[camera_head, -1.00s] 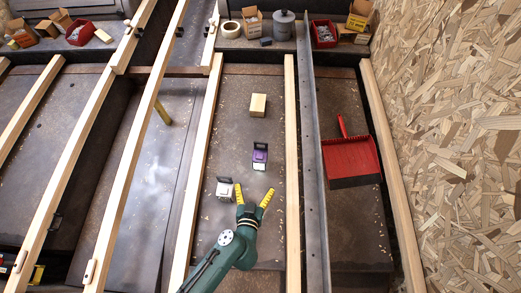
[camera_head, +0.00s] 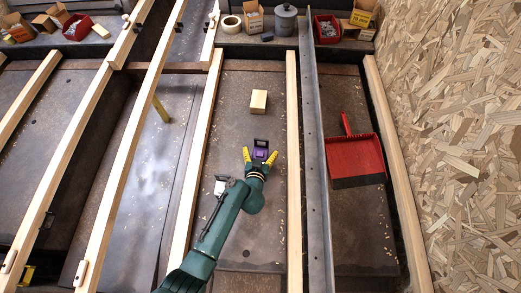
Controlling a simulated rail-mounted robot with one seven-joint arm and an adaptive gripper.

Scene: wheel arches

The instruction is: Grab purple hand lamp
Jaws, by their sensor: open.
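The purple hand lamp (camera_head: 260,153) stands on the dark floor panel between two wooden battens, with a dark part at its far side. My gripper (camera_head: 260,155) is open, its two yellow fingers spread left and right of the lamp. The gripper's palm is just in front of the lamp and hides its near side. I cannot tell whether the fingers touch it.
A white lamp-like object (camera_head: 221,184) is left of my forearm, partly hidden. A wooden block (camera_head: 259,101) lies beyond the purple lamp. A wooden batten (camera_head: 292,180) and a metal rail (camera_head: 314,170) run along the right, with a red dustpan (camera_head: 354,158) beyond.

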